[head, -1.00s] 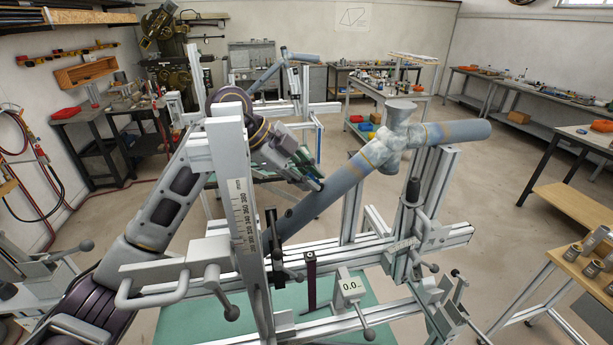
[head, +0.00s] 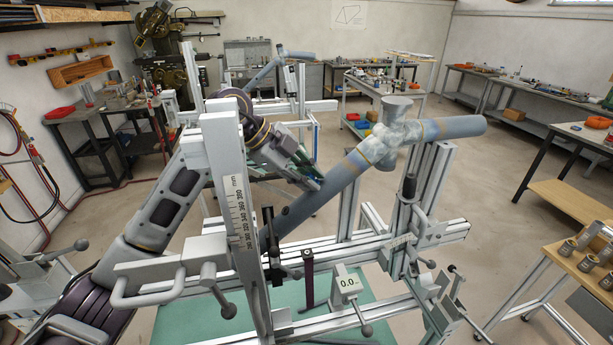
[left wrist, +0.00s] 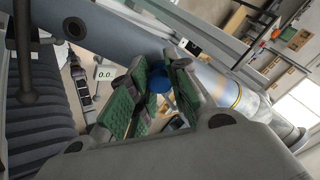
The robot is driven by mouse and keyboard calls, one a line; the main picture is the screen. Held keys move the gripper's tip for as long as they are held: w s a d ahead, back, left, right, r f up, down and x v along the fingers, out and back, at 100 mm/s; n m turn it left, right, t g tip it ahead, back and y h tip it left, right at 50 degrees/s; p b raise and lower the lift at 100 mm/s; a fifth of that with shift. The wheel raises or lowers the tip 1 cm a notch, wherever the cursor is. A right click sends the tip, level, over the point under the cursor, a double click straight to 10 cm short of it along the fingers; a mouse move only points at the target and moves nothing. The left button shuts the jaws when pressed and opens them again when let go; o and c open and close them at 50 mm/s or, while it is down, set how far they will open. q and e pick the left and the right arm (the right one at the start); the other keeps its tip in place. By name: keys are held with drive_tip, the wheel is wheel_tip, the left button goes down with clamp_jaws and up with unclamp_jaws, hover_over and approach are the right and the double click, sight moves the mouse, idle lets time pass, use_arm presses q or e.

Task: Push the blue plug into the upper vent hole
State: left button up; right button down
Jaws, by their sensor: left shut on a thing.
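The grey-blue frame tube (head: 335,183) slants up to the right in the jig and also crosses the left wrist view (left wrist: 120,38). My left gripper (head: 316,182) is close beside the tube's upper side. In the left wrist view its green-padded fingers (left wrist: 150,92) are shut on the round blue plug (left wrist: 158,79). The plug is hidden or too small to make out in the head view. A dark round hole (left wrist: 75,28) shows in the tube at the upper left of the wrist view, apart from the plug. I cannot tell whether it is the upper vent hole. My right gripper is out of view.
A scaled upright post (head: 232,190) stands in front of my left arm. Jig rails, clamp handles and a small display reading 0.0 (head: 348,283) lie below the tube. A lug joint (head: 397,130) is at the tube's upper end. A bench with metal parts (head: 583,255) stands at right.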

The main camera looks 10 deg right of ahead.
use_arm(q)
drive_tip(key=o, duration=0.8)
drive_tip(key=shift+f, duration=0.1)
drive_tip(key=shift+v, duration=6)
